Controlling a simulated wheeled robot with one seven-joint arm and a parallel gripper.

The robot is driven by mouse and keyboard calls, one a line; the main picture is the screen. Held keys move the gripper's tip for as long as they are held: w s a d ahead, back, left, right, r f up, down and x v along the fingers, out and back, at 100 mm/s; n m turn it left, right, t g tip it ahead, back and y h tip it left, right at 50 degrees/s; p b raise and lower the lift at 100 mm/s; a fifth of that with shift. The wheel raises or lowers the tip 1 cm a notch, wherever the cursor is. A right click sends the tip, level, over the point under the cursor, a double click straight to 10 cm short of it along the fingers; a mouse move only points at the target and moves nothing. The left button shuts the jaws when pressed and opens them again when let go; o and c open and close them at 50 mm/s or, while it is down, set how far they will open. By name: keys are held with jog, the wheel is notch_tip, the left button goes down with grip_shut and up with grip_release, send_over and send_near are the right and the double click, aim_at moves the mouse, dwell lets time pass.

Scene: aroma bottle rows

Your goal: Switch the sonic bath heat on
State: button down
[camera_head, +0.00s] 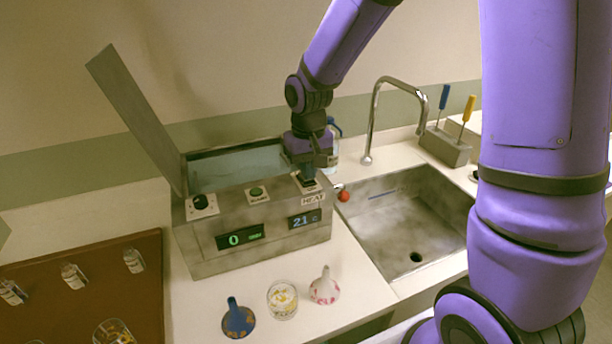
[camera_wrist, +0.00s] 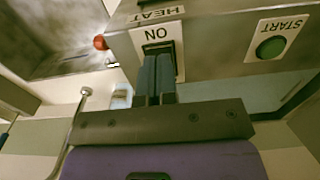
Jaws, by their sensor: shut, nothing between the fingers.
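The sonic bath (camera_head: 205,245) is a grey metal box with its lid raised and liquid inside. Its front has a green display reading 0 and a blue display (camera_head: 305,218) reading 21. The heat switch plate (camera_wrist: 150,35), marked ON, sits above the HEAT label (camera_head: 313,199) at the right of the top panel. My gripper (camera_head: 308,180) points down over this switch with its fingers shut and empty. In the wrist view the fingertips (camera_wrist: 157,57) are at the switch's dark rocker, mostly hiding it. I cannot tell whether they touch it or which way it is set.
The green START button (camera_wrist: 271,47) and a black knob (camera_head: 200,202) are on the same panel. A sink (camera_head: 400,215) with a tap lies right. Two funnels and a glass dish (camera_head: 282,300) stand in front.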

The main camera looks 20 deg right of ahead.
jog(key=shift+f, duration=0.45)
dwell(0.3)
jog(key=shift+r, duration=3.55)
jog(key=shift+s+r, duration=0.1)
jog(key=shift+r, duration=0.05)
jog(key=s+d+r+t, duration=0.2)
jog(key=s+r, duration=0.5)
jog(key=s, duration=0.4)
jog(key=s+d+r+t, duration=0.3)
jog(key=s+d+r, duration=0.2)
jog(key=s, duration=0.7)
jog(key=shift+r, duration=0.85)
